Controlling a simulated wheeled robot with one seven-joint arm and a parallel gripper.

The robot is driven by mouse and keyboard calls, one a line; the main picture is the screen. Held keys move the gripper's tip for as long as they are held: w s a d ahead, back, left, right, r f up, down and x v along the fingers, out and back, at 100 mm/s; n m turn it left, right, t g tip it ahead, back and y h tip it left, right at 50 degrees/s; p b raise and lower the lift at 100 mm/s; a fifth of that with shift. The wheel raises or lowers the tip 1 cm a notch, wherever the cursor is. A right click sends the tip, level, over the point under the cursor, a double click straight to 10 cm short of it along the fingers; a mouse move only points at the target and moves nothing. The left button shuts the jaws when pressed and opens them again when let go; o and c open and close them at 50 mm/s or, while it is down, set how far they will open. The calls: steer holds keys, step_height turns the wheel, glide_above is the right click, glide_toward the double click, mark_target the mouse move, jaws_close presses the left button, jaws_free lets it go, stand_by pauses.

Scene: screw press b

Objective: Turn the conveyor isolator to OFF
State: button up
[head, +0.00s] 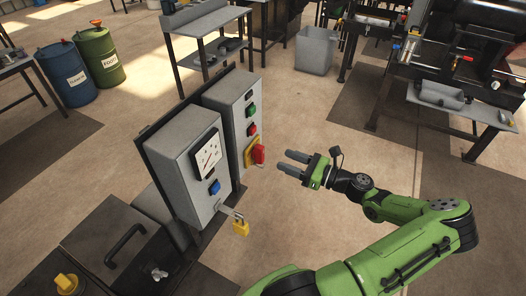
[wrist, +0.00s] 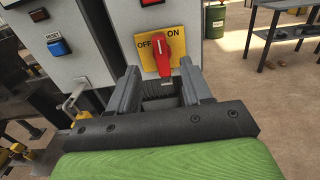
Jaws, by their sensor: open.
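The conveyor isolator is a red rotary handle (head: 258,153) on a yellow plate, low on the front of the rear grey control box (head: 229,120).
A nearer grey box with a dial gauge (head: 207,155) and blue button stands left of the isolator box. A brass padlock (head: 240,228) hangs from its lower side. Green and red buttons (head: 251,110) sit above the isolator. Open floor lies right of the boxes.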

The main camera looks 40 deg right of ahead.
mark_target(263, 152)
steer(key=x, duration=0.8)
steer(key=shift+w+a+f, duration=0.1)
steer(key=shift+w, duration=0.2)
steer(key=c, duration=0.9)
